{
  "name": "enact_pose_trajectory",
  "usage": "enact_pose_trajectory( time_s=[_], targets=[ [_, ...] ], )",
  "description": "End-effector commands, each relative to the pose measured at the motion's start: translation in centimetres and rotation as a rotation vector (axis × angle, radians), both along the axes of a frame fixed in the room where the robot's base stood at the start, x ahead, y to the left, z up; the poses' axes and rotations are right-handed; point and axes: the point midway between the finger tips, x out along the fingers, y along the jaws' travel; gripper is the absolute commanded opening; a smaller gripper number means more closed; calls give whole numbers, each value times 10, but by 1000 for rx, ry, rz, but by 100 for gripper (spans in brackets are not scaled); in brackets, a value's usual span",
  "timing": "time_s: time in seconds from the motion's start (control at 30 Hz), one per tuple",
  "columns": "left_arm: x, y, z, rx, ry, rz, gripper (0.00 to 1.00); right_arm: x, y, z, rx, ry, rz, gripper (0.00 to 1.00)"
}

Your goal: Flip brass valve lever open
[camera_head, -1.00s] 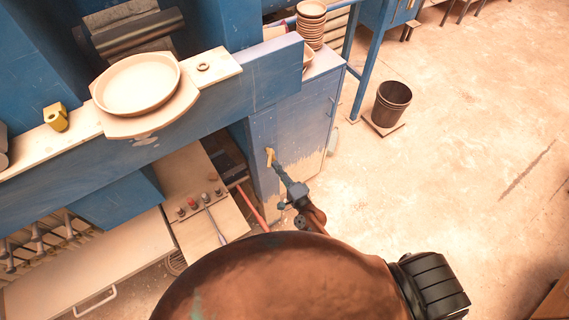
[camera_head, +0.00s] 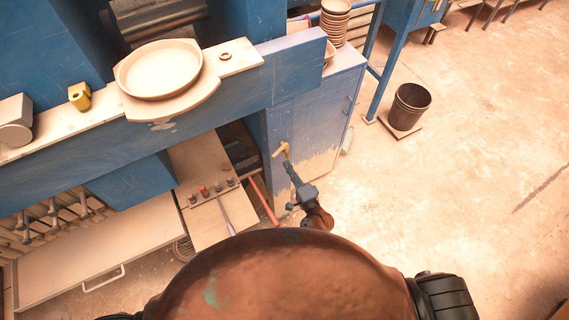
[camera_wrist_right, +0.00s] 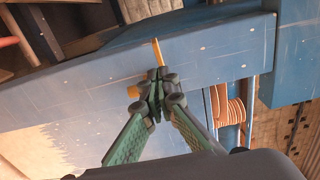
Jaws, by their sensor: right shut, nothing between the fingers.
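The brass valve lever (camera_head: 281,149) sits on the blue cabinet side, below the press ledge. In the head view it is a small yellow L shape. In the right wrist view a yellow bar (camera_wrist_right: 158,52) stands up beyond the fingertips, and a yellow stub (camera_wrist_right: 133,92) shows to their left. My right gripper (camera_head: 287,164) is shut and empty, its tip right by the lever; I cannot tell if it touches. In the right wrist view its green fingers (camera_wrist_right: 156,88) meet in front of the lever and hide part of it. My left gripper is not in view.
A ledge above carries a round dish (camera_head: 160,69), a yellow block (camera_head: 79,96) and a ring (camera_head: 225,56). A small panel with knobs (camera_head: 204,190) and a red bar (camera_head: 264,200) lie left of my right gripper.

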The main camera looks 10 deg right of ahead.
Motion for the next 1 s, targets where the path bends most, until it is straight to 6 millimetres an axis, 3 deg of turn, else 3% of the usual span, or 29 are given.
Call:
enact_pose_trajectory(
  time_s=[0.2, 0.4, 0.6, 1.0],
  targets=[
    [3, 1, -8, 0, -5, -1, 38, -43, 24, -2, 4, 3, -4, 0],
    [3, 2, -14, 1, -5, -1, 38, -71, 42, -2, 2, 2, -7, 0],
    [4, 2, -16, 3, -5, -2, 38, -83, 50, 0, 0, 0, -6, 0],
    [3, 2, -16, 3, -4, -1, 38, -85, 52, 0, -1, 0, -3, 0]
  ],
)
